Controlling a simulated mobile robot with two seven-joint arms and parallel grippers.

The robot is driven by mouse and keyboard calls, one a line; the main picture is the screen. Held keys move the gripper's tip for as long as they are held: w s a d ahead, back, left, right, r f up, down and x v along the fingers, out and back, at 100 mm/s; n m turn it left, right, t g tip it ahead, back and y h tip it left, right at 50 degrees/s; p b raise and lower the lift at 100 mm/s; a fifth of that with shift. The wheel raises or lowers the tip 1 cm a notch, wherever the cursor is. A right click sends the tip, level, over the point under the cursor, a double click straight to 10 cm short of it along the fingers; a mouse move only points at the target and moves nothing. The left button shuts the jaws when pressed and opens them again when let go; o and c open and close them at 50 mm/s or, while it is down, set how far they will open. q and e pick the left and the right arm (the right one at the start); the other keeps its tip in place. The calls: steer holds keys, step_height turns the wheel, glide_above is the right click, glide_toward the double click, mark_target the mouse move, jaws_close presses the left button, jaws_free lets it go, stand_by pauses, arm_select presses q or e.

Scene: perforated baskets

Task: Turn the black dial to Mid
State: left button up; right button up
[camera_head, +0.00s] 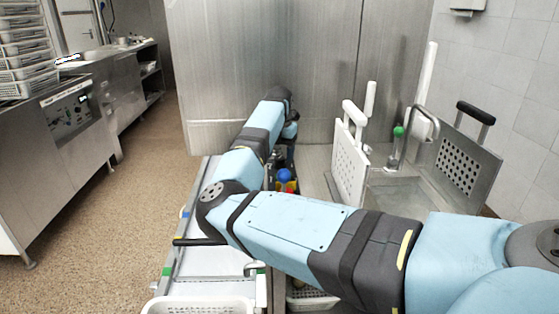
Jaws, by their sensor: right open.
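A control panel (69,111) with small dark controls is on the front of the steel machine at the left. The controls are too small to tell which one is the black dial or where it points. My right arm reaches in from the right and bends at the middle of the view. My right gripper (281,164) hangs below its wrist near the steel wall, partly hidden by the arm. It is open, near a blue ball-shaped thing, and far to the right of the panel. My left gripper is not in view.
White perforated baskets (25,45) are stacked on the left machine. A steel cart (185,262) with a black handle stands below my right arm. A sink (405,192) with a white perforated board (349,165) is at the right. The brown floor (110,215) at left is clear.

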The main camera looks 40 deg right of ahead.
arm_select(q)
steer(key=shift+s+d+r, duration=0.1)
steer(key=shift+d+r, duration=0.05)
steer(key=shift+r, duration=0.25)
arm_select(e)
steer(key=shift+f, duration=0.7)
steer(key=c, duration=0.9)
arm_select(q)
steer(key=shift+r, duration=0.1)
arm_select(e)
steer(key=shift+m, duration=0.3)
steer(key=shift+r+m, duration=0.1)
steer(key=shift+m, duration=0.9)
steer(key=m, duration=0.3)
steer(key=shift+m+p, duration=0.3)
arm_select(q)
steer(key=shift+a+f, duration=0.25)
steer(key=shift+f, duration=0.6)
arm_select(e)
steer(key=m, duration=0.5)
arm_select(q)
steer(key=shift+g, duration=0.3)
arm_select(e)
steer(key=shift+m, duration=0.4)
